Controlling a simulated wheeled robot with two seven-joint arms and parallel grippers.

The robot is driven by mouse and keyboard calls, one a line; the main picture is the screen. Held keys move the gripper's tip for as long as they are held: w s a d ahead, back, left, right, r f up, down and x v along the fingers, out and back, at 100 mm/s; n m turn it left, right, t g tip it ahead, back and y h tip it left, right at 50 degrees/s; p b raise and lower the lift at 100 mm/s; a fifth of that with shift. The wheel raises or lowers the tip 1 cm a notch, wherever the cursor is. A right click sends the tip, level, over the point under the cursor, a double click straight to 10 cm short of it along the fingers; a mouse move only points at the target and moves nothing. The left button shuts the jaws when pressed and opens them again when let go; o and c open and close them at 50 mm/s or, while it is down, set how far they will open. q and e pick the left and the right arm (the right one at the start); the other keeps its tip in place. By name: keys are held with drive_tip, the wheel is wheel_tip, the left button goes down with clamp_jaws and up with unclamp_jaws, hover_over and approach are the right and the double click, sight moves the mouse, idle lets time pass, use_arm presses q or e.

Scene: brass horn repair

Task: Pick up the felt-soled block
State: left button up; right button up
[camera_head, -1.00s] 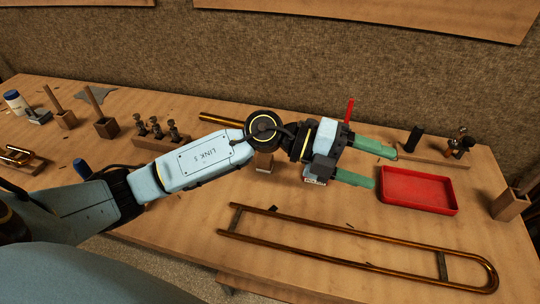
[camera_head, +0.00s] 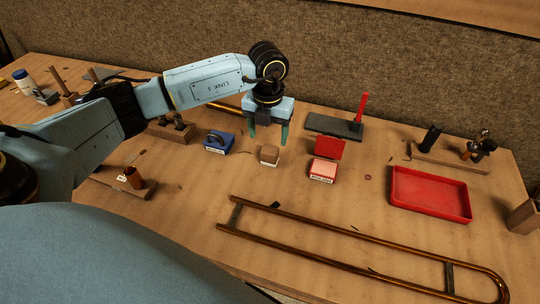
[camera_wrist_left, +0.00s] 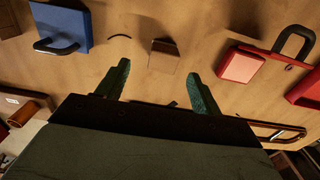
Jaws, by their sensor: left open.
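The block (camera_head: 269,154) is a small brown wooden cube on the table, left of the red box with the pink pad. Its underside is hidden, so I cannot see any felt. My left gripper (camera_head: 268,140) points down, open and empty, just behind and above the block in the head view. In the left wrist view the block (camera_wrist_left: 164,54) shows beyond the gap between the green fingertips (camera_wrist_left: 158,76), apart from both. My right gripper is not in view.
A blue box (camera_head: 219,142) sits left of the block. The red box with pink pad (camera_head: 322,171) sits to its right. A brass slide (camera_head: 330,229) lies in front. A red tray (camera_head: 430,194) stands farther right, and a dark slab with a red upright (camera_head: 333,126) lies behind.

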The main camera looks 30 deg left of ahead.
sight(270, 149)
use_arm(q)
drive_tip(key=shift+d+f, duration=0.15)
drive_tip(key=shift+f, duration=1.2)
drive_tip(key=f, duration=0.3)
drive_tip(key=shift+s+d+f, duration=0.15)
drive_tip(key=shift+d+f, duration=0.05)
drive_tip(key=shift+f, duration=0.55)
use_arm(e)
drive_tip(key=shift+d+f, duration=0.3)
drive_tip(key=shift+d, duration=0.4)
use_arm(q)
drive_tip(key=shift+c, duration=0.5)
drive_tip(key=shift+c, duration=1.2)
drive_tip(key=c, duration=0.7)
